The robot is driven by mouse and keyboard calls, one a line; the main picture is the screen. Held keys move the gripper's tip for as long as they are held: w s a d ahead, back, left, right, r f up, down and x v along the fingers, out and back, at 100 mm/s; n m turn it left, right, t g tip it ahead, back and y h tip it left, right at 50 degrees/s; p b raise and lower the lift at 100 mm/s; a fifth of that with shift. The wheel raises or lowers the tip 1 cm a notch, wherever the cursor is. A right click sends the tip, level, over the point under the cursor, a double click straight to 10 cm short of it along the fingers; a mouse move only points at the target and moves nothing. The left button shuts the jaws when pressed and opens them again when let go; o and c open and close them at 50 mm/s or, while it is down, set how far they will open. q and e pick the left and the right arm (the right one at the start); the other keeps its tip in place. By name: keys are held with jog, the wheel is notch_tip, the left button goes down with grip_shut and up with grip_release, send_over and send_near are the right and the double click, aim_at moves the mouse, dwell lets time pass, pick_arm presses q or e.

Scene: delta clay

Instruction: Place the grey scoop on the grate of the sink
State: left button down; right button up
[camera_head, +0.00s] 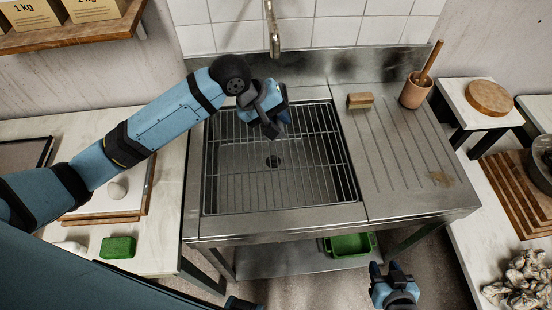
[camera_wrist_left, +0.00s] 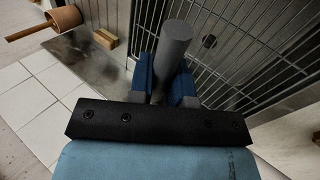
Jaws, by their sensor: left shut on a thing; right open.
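My left gripper (camera_head: 272,118) is over the far part of the sink's wire grate (camera_head: 240,190). In the left wrist view its two blue fingers (camera_wrist_left: 164,85) are shut on a grey cylindrical part of the grey scoop (camera_wrist_left: 174,45). The rest of the scoop is hidden by the gripper and wrist. The grate also shows behind the scoop in the left wrist view (camera_wrist_left: 262,50); I cannot tell whether the scoop touches it. My right gripper (camera_head: 388,268) is open and empty, low in front of the sink.
A steel tap (camera_head: 272,30) hangs behind the sink. A wooden brush (camera_head: 360,100) and a terracotta pot (camera_head: 415,92) with a wooden-handled tool stand on the drainboard (camera_head: 400,150). A green tray (camera_head: 349,245) is on the lower shelf. The grate's near part is clear.

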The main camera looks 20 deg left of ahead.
pick_arm(q)
notch_tip(320, 180, down, 16)
jog(key=shift+r, duration=0.1)
notch_tip(320, 180, down, 4)
jog(key=shift+f, duration=0.1)
dwell(0.3)
jog(key=c, duration=1.1)
grip_release()
jog(key=shift+o, duration=0.2)
